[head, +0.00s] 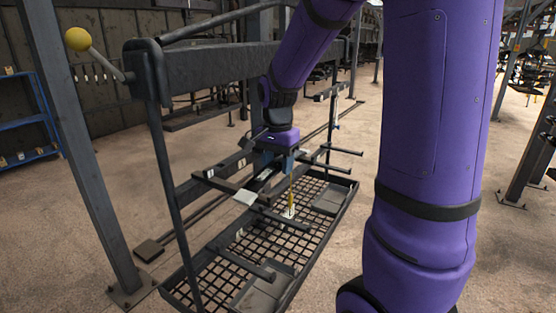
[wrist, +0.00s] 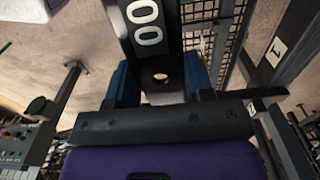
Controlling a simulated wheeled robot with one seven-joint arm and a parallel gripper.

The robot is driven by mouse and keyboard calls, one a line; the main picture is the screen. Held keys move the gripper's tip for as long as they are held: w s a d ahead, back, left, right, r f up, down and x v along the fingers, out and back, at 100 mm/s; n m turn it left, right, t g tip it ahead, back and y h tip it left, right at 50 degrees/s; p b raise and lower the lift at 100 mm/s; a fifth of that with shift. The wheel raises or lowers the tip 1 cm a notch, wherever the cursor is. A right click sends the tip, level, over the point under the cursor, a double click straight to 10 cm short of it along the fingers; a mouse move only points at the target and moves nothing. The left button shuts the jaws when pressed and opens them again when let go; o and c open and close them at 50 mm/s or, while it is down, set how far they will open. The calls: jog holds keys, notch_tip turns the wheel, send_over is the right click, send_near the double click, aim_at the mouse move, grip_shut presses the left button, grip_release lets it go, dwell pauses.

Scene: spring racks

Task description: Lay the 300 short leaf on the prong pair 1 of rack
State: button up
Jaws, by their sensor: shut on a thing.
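The leaf (wrist: 160,48) is a dark flat bar with a round hole and white digits, of which two zeros show in the wrist view. Its far end runs out of that frame. My gripper (wrist: 160,85) is shut on the leaf, with blue fingers on both sides of it. In the head view my gripper (head: 279,160) is over the near side of the rack (head: 190,65), among its prongs. A plate marked 1 (wrist: 278,50) shows on a dark beam at the right of the wrist view. Which prongs form pair 1 is unclear in the head view.
A mesh tray (head: 215,262) forms the rack's bottom. Dark prongs (head: 345,151) stick out to the right of my gripper. A yellow thin item (head: 291,192) stands just below it. A steel post (head: 85,150) and a yellow-knobbed lever (head: 78,39) are at left.

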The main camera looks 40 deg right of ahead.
aim_at(278, 163)
jog(key=o, duration=1.1)
jog(key=shift+c, duration=0.2)
notch_tip(278, 163, up, 11)
jog(key=shift+a+f, duration=0.1)
jog(key=s+a+n+t, duration=0.2)
jog(key=s+a+n, duration=0.3)
jog(key=s+n, duration=0.2)
jog(key=s+a+r+n+t, duration=0.1)
jog(key=s+a+n+t, duration=0.2)
jog(key=s, duration=0.8)
jog(key=a+n, duration=0.2)
jog(key=n, duration=0.2)
jog(key=shift+s+a+r, duration=0.15)
jog(key=shift+s+a, duration=0.05)
jog(key=shift+a, duration=0.1)
